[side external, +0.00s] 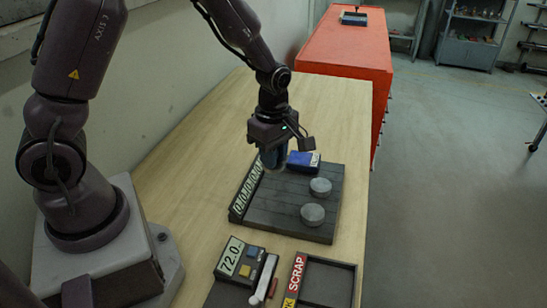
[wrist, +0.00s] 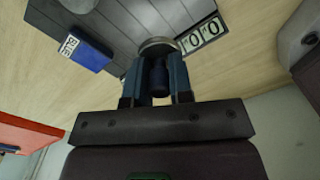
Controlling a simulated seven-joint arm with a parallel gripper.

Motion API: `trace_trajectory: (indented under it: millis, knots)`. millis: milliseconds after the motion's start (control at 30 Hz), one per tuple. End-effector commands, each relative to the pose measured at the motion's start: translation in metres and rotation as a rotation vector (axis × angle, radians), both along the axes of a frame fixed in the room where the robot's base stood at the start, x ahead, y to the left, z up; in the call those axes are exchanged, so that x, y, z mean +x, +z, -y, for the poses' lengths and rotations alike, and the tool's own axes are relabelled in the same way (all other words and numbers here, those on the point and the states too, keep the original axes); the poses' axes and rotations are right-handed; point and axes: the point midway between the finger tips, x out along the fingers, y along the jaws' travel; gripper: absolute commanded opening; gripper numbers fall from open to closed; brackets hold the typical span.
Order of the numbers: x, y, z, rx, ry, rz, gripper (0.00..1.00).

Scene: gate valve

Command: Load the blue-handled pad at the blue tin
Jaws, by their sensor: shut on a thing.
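My gripper (side external: 272,155) is above the far left part of the dark slatted board in the side view. In the wrist view my gripper (wrist: 158,82) is shut on a dark blue upright handle (wrist: 159,78). A grey round pad (wrist: 158,46) shows at the handle's lower end, near the board. I cannot tell whether the pad touches the board. The blue tin (side external: 304,161), a blue box, sits at the board's far edge, just right of my gripper. It also shows in the wrist view as the blue tin (wrist: 86,52) with a BLUE label, apart from the pad.
The dark board (side external: 283,221) carries two grey round discs, one (side external: 320,187) behind the other (side external: 312,214). Number cards (side external: 247,188) line its left edge. In front are a device reading 72.0 (side external: 231,256) and a SCRAP tray (side external: 328,282). Bare wooden bench (side external: 190,160) lies left.

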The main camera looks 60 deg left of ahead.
Motion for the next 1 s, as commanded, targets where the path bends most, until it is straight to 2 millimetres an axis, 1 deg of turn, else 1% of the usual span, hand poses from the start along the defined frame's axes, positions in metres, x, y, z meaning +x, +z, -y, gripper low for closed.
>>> trace_trajectory:
  millis: [33, 67, 100, 267, 333, 367, 467, 567, 600, 700, 800, 900, 1000]
  knots:
    - [0.0, 0.0, 0.0, 0.0, 0.0, 0.001, 0.18]
    - [0.0, 0.0, 0.0, 0.0, 0.0, 0.001, 0.11]
    - [0.0, 0.0, 0.0, 0.0, 0.0, 0.001, 0.02]
    - [-0.001, -0.002, -0.002, 0.0, 0.006, -0.004, 0.02]
    - [-0.002, -0.008, -0.007, 0.001, 0.019, -0.019, 0.02]
    - [0.0, -0.011, -0.01, 0.003, 0.027, -0.02, 0.02]
    - [0.019, -0.019, -0.025, 0.007, 0.054, -0.016, 0.02]
    - [0.044, -0.024, -0.042, 0.009, 0.07, -0.012, 0.02]
    - [0.055, -0.026, -0.049, 0.01, 0.072, -0.009, 0.02]
    - [0.081, -0.028, -0.066, 0.01, 0.072, -0.005, 0.02]
    - [0.102, -0.026, -0.078, 0.009, 0.062, 0.0, 0.02]
    - [0.118, -0.021, -0.084, 0.008, 0.043, 0.008, 0.02]
    - [0.127, -0.012, -0.085, 0.006, 0.021, 0.015, 0.02]
